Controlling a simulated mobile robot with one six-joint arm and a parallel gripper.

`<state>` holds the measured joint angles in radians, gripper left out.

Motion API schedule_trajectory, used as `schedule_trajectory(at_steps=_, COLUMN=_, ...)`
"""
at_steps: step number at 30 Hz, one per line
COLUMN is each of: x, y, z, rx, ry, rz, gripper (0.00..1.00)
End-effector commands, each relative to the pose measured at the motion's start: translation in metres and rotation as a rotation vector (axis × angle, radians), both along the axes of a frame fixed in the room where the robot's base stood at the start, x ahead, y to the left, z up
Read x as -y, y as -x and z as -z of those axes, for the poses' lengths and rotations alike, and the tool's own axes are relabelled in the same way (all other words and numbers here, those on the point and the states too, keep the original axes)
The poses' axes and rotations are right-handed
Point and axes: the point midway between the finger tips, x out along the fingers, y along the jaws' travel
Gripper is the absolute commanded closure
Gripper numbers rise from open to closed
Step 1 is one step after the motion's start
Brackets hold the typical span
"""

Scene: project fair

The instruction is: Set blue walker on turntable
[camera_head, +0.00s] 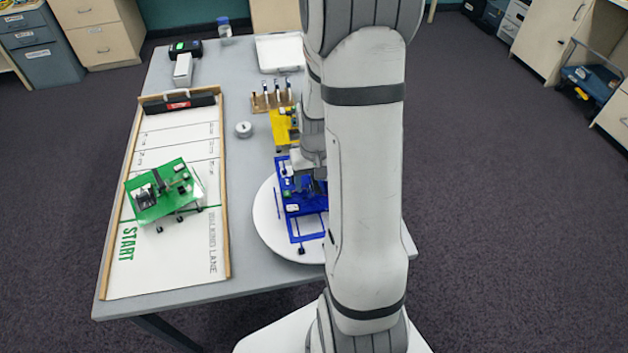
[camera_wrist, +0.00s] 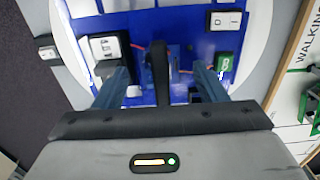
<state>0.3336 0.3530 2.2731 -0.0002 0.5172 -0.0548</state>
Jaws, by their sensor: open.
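The blue walker (camera_head: 308,226) stands on the white round turntable (camera_head: 267,232), with its feet within the disc. In the wrist view the blue walker (camera_wrist: 190,22) fills the space below my gripper, and the turntable's rim (camera_wrist: 70,45) curves around it. My gripper (camera_wrist: 162,84) is open, its fingers apart on either side of the walker's upright black handle (camera_wrist: 158,65). I cannot tell whether either finger touches it. In the head view my arm hides part of the walker and the turntable's right side.
A green walker (camera_head: 160,200) stands on the walking lane board (camera_head: 165,262) to the left. A yellow walker (camera_head: 283,127) is just behind the blue one, near a tool rack (camera_head: 262,103). A small grey round object (camera_head: 243,130) lies between. A white tray (camera_head: 280,53) is at the back.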

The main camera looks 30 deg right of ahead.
Motion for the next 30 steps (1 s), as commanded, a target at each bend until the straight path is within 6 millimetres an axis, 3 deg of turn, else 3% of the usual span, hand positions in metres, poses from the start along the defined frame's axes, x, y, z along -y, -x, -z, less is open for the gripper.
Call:
schedule_trajectory(at_steps=15, x=0.001, y=-0.001, z=-0.099, rx=0.006, ry=0.002, rz=0.0, gripper=0.35)
schedule_trajectory(at_steps=22, x=-0.002, y=0.001, z=-0.121, rx=0.008, ry=0.002, rz=-0.004, gripper=0.35)
schedule_trajectory(at_steps=26, x=-0.021, y=0.011, z=-0.138, rx=0.036, ry=0.011, rz=-0.038, gripper=0.35)
schedule_trajectory(at_steps=30, x=-0.056, y=0.038, z=-0.166, rx=0.099, ry=0.027, rz=-0.106, gripper=0.35)
